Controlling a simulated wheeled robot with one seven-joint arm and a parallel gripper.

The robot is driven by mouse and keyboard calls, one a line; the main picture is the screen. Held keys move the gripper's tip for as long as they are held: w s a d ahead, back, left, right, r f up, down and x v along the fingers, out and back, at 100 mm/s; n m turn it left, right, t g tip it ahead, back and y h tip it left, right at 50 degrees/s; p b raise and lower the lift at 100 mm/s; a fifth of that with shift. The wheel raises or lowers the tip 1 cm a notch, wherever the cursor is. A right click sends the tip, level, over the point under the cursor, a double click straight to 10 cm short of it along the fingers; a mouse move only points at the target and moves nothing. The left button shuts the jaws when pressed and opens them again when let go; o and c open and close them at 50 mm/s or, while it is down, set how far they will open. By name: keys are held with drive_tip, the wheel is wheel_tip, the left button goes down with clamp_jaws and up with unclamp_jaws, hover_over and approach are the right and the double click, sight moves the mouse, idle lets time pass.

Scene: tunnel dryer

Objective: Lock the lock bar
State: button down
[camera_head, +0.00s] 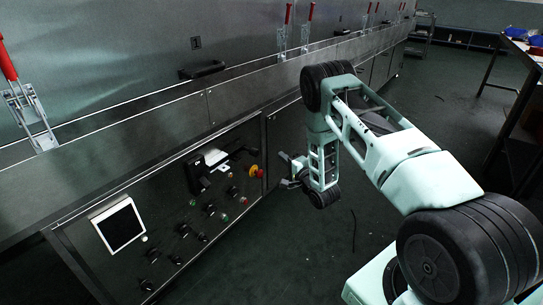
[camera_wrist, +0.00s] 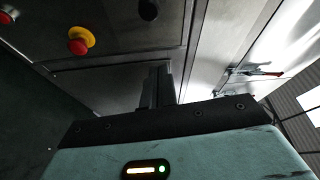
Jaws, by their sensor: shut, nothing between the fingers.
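Several red-handled lever clamps stand along the ledge of the metal dryer. The nearest clamp (camera_head: 27,105) is at the far left, its red handle upright and tilted. Others stand farther back, such as the middle clamp (camera_head: 306,30). I cannot tell which of these is the lock bar. In the wrist view, one red-handled clamp (camera_wrist: 257,72) shows at the right, apart from my fingers. My gripper (camera_wrist: 158,72) is shut and empty. In the head view my gripper (camera_head: 288,172) is low in front of the dryer, right of the control panel, touching no clamp.
A control panel (camera_head: 160,215) with a screen, knobs and a red-yellow emergency button (camera_head: 256,171) faces the aisle. It also shows in the wrist view (camera_wrist: 81,40). Black handles (camera_head: 202,70) jut from the dryer. A table (camera_head: 520,62) stands at right. The floor between is open.

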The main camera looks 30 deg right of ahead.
sight(236, 160)
drive_tip(key=w+a+b, duration=0.3)
drive_tip(key=w, duration=0.5)
drive_tip(key=shift+a+b, duration=0.3)
drive_tip(key=shift+b, duration=0.05)
drive_tip(key=s+a+p, duration=0.2)
drive_tip(key=a, duration=0.4)
drive_tip(key=shift+s+a, duration=0.15)
drive_tip(key=shift+a, duration=0.15)
drive_tip(key=shift+a+f, duration=0.1)
